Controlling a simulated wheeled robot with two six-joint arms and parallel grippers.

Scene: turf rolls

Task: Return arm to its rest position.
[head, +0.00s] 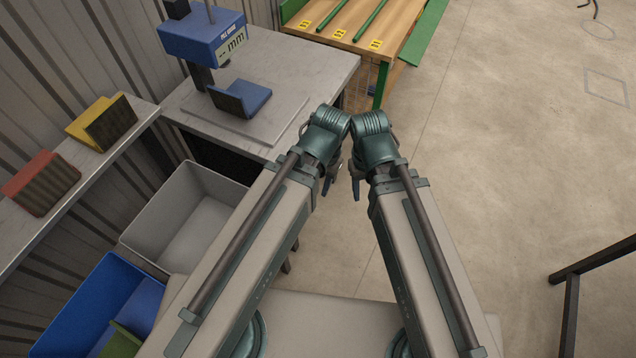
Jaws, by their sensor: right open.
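Both my arms reach forward from the bottom of the head view, and their wrists sit side by side near the middle. My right gripper (356,188) hangs below its wrist, pointing down, mostly hidden behind the arm; it is open, and I see nothing held in it. My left gripper (328,184) hangs below the other wrist, close to the right one. Only a small part of it shows, so its jaws cannot be read. Both grippers appear over the floor, to the right of the grey table's edge.
A grey table (312,75) carries a blue measuring device (201,40) with a blue cradle (240,98). A shelf holds a yellow block (90,117) and a red one (30,173). Grey (165,203) and blue (83,300) bins stand left. A wooden bench (350,18) is behind.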

